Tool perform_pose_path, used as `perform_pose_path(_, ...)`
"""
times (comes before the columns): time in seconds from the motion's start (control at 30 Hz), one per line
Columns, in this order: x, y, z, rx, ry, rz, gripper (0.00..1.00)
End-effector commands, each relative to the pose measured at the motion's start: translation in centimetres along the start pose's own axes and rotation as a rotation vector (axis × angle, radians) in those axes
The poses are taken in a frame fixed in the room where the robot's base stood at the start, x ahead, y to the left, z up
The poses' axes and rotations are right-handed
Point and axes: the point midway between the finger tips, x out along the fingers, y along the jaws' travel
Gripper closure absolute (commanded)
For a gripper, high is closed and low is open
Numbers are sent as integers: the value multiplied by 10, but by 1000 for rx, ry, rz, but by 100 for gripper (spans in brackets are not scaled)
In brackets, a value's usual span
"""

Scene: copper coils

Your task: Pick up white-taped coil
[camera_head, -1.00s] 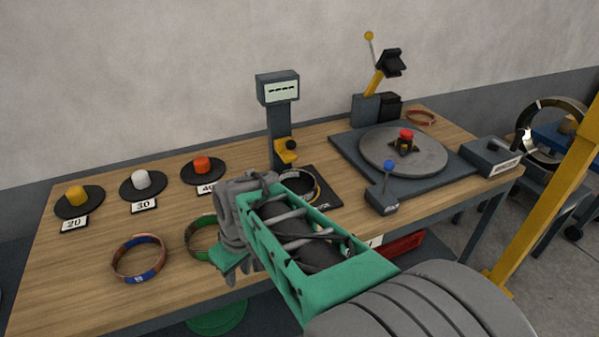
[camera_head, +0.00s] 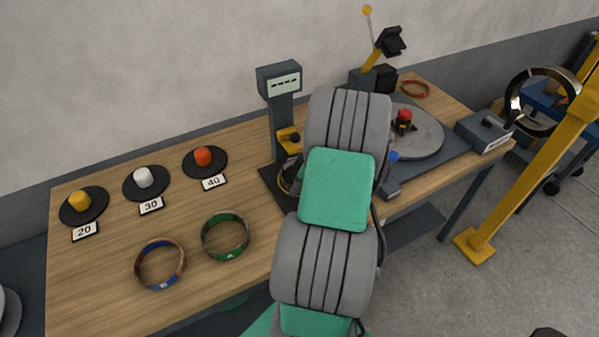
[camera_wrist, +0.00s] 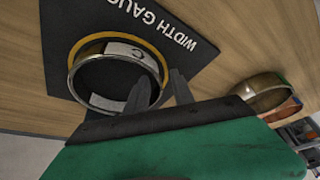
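In the wrist view, a coil (camera_wrist: 101,102) with pale, white-looking patches lies on the black plate (camera_wrist: 60,50) lettered "WIDTH GAUG…". My gripper (camera_wrist: 160,92) is open, with its two dark fingertips apart at the coil's right side. One fingertip appears over the inside of the ring and the other just outside it, with the coil's wall between them. I cannot tell whether they touch it. In the head view, my arm hides my gripper and most of this coil; only a sliver of the coil (camera_head: 284,182) shows at the gauge.
A green-taped coil (camera_head: 225,237) and a blue-taped coil (camera_head: 160,265) lie on the wooden table (camera_head: 110,240). The gauge post (camera_head: 281,110) stands behind the plate. Numbered discs with yellow, white and red knobs (camera_head: 203,156) are at left. A turntable (camera_head: 425,135) is at right.

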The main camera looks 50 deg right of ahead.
Motion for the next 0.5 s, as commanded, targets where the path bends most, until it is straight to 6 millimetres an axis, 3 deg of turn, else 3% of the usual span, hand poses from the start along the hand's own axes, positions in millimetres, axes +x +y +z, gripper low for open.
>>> perform_pose_path(0.23,4,0,-1,-2,0,2,71)
perform_pose_path(0.5,4,0,-2,-3,-1,1,93)
